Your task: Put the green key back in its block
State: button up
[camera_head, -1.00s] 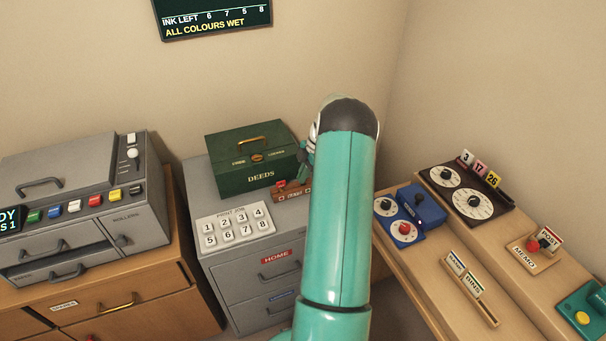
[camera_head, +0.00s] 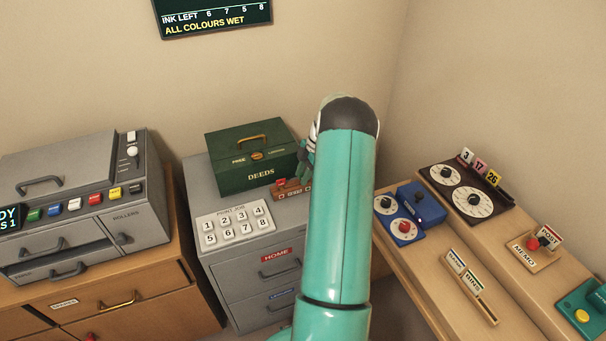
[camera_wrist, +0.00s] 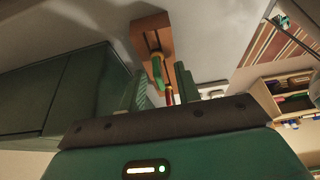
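In the wrist view a brown wooden block (camera_wrist: 146,32) with dark slots lies on the grey cabinet top. The green key (camera_wrist: 158,70), with a yellowish edge, shows at the block's near end, between the fingers in the picture. I cannot tell whether it sits in a slot. A red key (camera_wrist: 170,97) shows beside it, partly hidden by my gripper. My gripper (camera_wrist: 163,86) has its two green fingers apart, with visible gaps around the keys. In the head view the block (camera_head: 292,191) is in front of the deeds box, and my arm hides most of my gripper (camera_head: 305,156).
The green deeds box (camera_head: 250,158) stands close behind and left of the block. A white numbered keypad (camera_head: 235,224) lies in front on the cabinet (camera_head: 207,187). A grey printing machine (camera_head: 70,190) is at left. Desks with dials (camera_head: 467,191) are at right.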

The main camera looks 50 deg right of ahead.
jog(key=v, duration=1.3)
jog(key=shift+r, duration=0.4)
